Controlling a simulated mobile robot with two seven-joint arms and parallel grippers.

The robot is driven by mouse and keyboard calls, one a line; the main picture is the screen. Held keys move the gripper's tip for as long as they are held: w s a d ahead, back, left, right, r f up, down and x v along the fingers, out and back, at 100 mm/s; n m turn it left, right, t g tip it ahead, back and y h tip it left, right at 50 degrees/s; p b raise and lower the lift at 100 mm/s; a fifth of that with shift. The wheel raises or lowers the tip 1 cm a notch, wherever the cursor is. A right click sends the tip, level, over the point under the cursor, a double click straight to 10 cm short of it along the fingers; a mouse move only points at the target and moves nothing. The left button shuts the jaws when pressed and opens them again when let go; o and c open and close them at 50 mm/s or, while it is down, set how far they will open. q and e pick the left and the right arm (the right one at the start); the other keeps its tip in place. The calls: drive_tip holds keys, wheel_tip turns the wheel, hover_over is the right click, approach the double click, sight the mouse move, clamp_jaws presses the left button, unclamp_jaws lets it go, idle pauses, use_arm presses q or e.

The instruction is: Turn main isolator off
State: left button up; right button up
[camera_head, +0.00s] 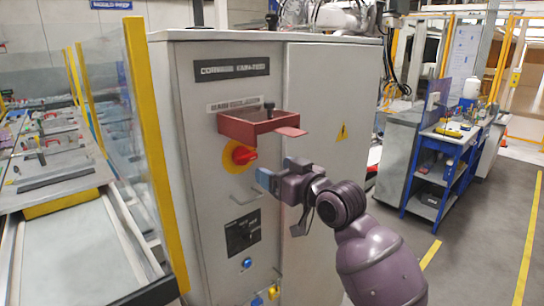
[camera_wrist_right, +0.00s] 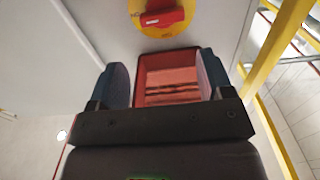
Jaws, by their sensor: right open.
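The main isolator is a red rotary handle (camera_head: 245,156) on a round yellow plate (camera_head: 231,164) on the grey cabinet's front. Its handle looks roughly horizontal. It also shows at the top of the right wrist view, red handle (camera_wrist_right: 163,19) on yellow. A red open box (camera_head: 245,132) juts out just above it and partly overhangs it; the box (camera_wrist_right: 168,62) also shows between the fingers in the wrist view. My right gripper (camera_head: 265,180) is open and empty, below and right of the handle, apart from it. My left gripper is not in view.
A black knob (camera_head: 269,107) rises at the box, and a red flap (camera_head: 291,131) sticks out right. A metal pull handle (camera_head: 246,196) and black switch panel (camera_head: 242,232) sit lower. A yellow-edged clear guard (camera_head: 150,150) stands left; a blue workbench (camera_head: 447,140) stands right.

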sight(248, 157)
drive_tip(key=p+x, duration=0.1)
drive_tip(key=x, duration=1)
drive_tip(key=shift+s+a+p, duration=0.1)
drive_tip(key=shift+a+p, duration=0.05)
drive_tip(key=shift+p, duration=0.25)
drive_tip(key=c, duration=0.6)
